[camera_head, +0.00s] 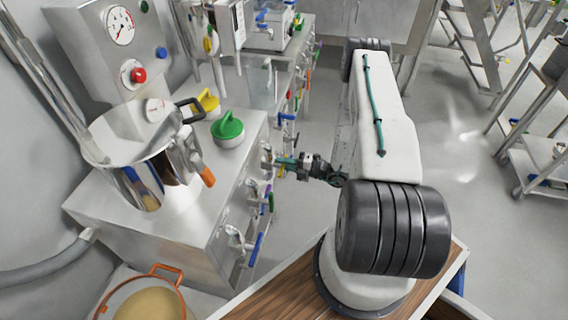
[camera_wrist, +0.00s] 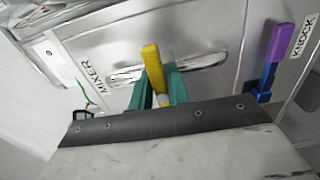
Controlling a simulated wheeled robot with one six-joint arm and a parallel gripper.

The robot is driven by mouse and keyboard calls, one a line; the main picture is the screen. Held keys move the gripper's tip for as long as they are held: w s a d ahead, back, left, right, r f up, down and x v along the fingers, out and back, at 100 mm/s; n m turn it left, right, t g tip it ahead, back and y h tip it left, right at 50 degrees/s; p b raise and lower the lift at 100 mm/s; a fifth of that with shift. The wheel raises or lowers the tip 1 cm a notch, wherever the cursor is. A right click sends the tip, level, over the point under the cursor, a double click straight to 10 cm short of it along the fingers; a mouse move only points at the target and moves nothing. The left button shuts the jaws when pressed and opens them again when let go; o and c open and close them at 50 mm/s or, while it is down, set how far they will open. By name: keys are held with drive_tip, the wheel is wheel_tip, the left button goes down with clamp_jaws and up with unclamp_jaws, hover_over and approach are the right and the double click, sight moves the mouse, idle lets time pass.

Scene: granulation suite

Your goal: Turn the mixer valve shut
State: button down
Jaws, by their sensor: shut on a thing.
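The mixer valve has a yellow handle (camera_wrist: 152,68) beside a label reading MIXER (camera_wrist: 88,77) in the wrist view. The handle appears crosswise to the silver pipe (camera_wrist: 205,56) behind it, though it may also stand out towards the camera. My gripper (camera_wrist: 159,88) has its two green fingers on either side of the yellow handle and is shut on it. The lower part of the handle is hidden behind the fingers and the dark wrist edge. In the head view my gripper (camera_head: 277,161) is at the cabinet's front face, and the yellow handle cannot be made out there.
A purple and blue handle (camera_wrist: 270,62) by the KNOCK label (camera_wrist: 306,36) is just right. The steel cabinet (camera_head: 190,238) carries a steel vessel (camera_head: 128,138) and a green-topped pot (camera_head: 228,130). A blue lever (camera_head: 256,250) juts out nearer me.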

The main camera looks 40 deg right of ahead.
drive_tip(key=c, duration=1.3)
unclamp_jaws()
drive_tip(key=shift+c, duration=0.2)
drive_tip(key=v, duration=0.7)
drive_tip(key=shift+s+d, duration=0.25)
drive_tip(key=shift+s, duration=0.05)
